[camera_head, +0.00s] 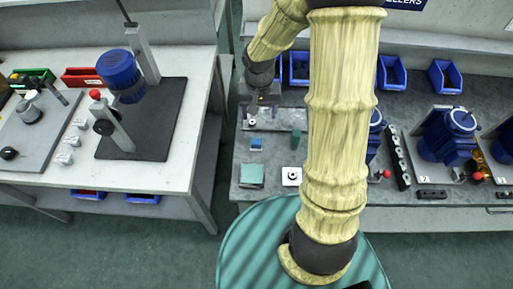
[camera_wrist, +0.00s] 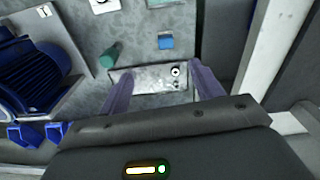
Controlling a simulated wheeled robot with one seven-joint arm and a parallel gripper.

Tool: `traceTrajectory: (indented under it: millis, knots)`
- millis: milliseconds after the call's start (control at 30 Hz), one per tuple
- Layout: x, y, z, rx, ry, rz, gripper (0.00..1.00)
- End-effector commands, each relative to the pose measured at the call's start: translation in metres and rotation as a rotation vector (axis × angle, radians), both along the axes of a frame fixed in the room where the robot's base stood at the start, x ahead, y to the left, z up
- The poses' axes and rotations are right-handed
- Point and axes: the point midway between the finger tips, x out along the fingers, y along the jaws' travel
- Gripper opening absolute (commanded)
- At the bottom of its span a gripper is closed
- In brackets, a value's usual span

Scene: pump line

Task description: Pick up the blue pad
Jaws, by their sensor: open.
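The blue pad (camera_head: 256,144) is a small blue block lying on the grey workbench (camera_head: 270,160), left of my arm in the head view. In the wrist view the blue pad (camera_wrist: 165,41) lies flat on the bench, beyond a metal plate (camera_wrist: 150,79). My gripper (camera_wrist: 162,90) is open and empty, with its two purplish fingers spread over the metal plate and apart from the pad. In the head view my gripper (camera_head: 261,102) hangs above the back left of the bench, behind the pad.
A green cylindrical piece (camera_head: 295,138) stands right of the pad. A teal block (camera_head: 251,174) and a white square part (camera_head: 291,176) lie nearer the front edge. Blue bins (camera_head: 300,70) line the back. Blue pumps (camera_head: 447,137) stand at right. A gap separates the left table (camera_head: 186,150).

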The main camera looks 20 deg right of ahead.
Motion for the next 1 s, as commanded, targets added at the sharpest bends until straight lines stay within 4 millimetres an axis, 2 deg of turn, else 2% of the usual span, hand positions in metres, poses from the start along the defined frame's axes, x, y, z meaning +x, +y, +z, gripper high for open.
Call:
traceTrajectory:
  millis: [33, 167, 533, 667, 1000]
  knots:
    - [0.01, -0.001, -0.018, 0.009, 0.014, -0.027, 0.65]
    - [0.024, -0.002, -0.034, 0.019, 0.028, -0.075, 0.65]
    - [0.027, -0.003, -0.035, 0.02, 0.029, -0.089, 0.65]
    - [0.027, -0.002, -0.044, 0.021, 0.032, -0.087, 0.65]
    - [0.026, -0.002, -0.102, 0.02, 0.034, -0.087, 0.65]
